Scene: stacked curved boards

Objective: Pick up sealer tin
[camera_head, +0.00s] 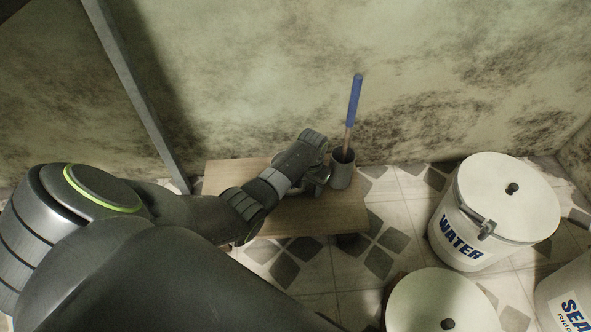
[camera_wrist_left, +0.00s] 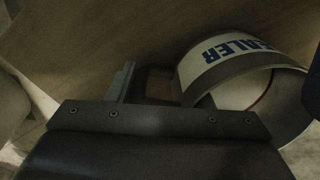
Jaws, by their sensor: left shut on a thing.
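In the left wrist view a tin (camera_wrist_left: 205,68) shows a white label with blue letters ending "EALER", a grey rim and an open mouth. My right gripper is out of view.
The wooden table (camera_head: 325,215) has bare room in front of the tin. A lidded white WATER bucket (camera_head: 460,235) stands on the tiled floor at right, with another white bucket (camera_head: 430,305) nearer. A stained wall (camera_head: 430,70) is close behind.

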